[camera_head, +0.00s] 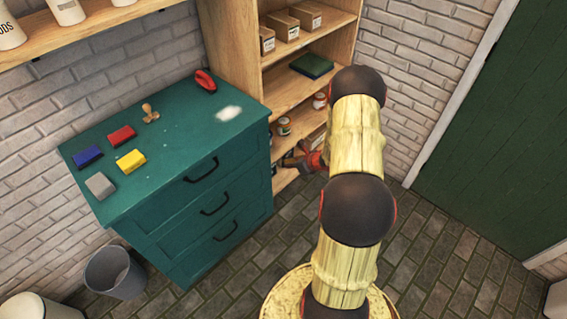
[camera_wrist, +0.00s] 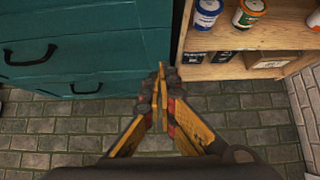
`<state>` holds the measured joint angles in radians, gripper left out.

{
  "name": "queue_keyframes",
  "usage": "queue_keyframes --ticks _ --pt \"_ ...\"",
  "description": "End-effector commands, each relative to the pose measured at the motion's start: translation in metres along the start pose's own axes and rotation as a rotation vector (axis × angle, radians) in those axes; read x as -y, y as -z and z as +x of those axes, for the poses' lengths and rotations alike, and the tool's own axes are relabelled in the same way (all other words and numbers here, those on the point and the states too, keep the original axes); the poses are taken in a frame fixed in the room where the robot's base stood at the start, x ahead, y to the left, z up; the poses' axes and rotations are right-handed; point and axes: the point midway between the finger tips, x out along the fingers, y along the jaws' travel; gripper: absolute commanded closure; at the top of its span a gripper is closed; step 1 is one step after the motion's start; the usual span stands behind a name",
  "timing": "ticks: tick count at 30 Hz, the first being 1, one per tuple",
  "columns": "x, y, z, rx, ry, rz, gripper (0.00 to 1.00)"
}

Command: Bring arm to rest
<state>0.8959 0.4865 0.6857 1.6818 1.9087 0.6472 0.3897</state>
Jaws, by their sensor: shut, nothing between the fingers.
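My gripper (camera_wrist: 161,78) is shut and empty in the wrist view, its fingertips together above the stone floor. There it lies in front of the gap between the green drawer cabinet (camera_wrist: 95,55) and the wooden shelf (camera_wrist: 240,38). In the head view my gripper (camera_head: 290,162) shows small and partly hidden beside my arm, near the right side of the green cabinet (camera_head: 195,235). My arm (camera_head: 355,145) reaches forward over the floor toward the shelf (camera_head: 232,45).
On the cabinet top lie blue (camera_head: 88,156), red (camera_head: 121,137), yellow (camera_head: 131,160) and grey (camera_head: 100,186) blocks, a wooden stamp (camera_head: 150,113) and a white patch (camera_head: 228,113). Jars and boxes fill the shelf. A grey bin (camera_head: 115,273) stands left.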

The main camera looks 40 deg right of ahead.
Motion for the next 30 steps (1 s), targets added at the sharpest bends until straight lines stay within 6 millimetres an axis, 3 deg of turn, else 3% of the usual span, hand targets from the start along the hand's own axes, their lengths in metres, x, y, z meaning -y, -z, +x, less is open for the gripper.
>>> queue_keyframes --ticks 14,20,26,30 --pt "-0.007 -0.001 -0.006 0.006 -0.025 -0.072 1.00" --pt "-0.073 0.020 -0.024 -0.019 -0.226 -0.343 1.00" --pt "-0.143 -0.009 -0.086 0.000 -0.451 -0.789 1.00" --pt "-0.197 -0.034 -0.145 0.011 -0.614 -1.175 1.00"
